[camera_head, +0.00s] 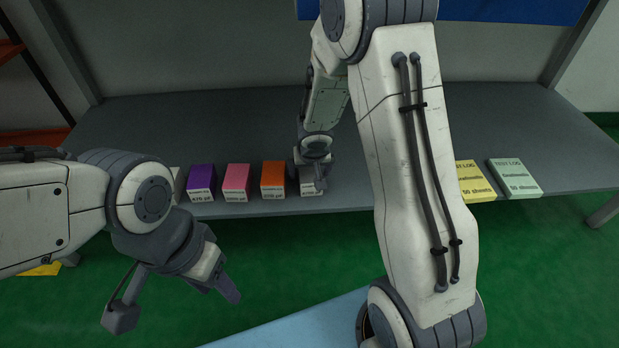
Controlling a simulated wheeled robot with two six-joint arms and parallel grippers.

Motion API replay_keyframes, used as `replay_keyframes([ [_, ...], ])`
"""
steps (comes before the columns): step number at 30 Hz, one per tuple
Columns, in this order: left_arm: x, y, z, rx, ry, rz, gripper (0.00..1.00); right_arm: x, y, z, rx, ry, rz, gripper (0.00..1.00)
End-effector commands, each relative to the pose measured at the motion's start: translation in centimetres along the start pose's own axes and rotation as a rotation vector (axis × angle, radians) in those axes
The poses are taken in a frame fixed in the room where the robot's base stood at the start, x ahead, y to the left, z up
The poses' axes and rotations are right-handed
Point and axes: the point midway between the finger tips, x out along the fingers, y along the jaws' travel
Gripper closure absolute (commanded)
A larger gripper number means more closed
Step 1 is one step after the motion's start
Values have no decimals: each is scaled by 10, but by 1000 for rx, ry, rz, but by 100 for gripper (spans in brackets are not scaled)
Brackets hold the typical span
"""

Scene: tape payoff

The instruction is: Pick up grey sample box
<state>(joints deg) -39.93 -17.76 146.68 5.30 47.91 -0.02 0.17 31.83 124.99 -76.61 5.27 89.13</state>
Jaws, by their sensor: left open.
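A pale grey-white box (310,189) stands at the front edge of the grey shelf, right of the orange box. My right gripper (308,178) is directly over this box, with its fingers down around its upper part. The gripper hides most of the box, and I cannot tell whether the fingers press on it. Another pale box (178,182) at the left end of the row is mostly hidden behind my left arm. My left gripper (178,302) is open and empty, in front of and below the shelf edge.
A purple box (201,181), a pink box (237,181) and an orange box (273,179) stand along the front edge of the grey shelf (230,125). A yellow pad (474,181) and a pale green pad (515,178) lie at the right. A light blue surface (300,325) is below.

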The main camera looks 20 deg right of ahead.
Motion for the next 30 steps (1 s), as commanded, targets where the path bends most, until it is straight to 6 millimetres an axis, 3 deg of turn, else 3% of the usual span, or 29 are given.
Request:
replay_keyframes([
  [1,0,0,0,0,0,0,50,0,0,0,0,0,0,19],
  [6,0,0,0,0,0,0,50,0,0,0,0,0,0,84],
  [17,-4,0,0,0,0,0,50,-4,0,-2,0,1,0,86],
  [30,-29,2,-2,0,0,0,50,-30,-4,-13,-6,1,-2,86],
])
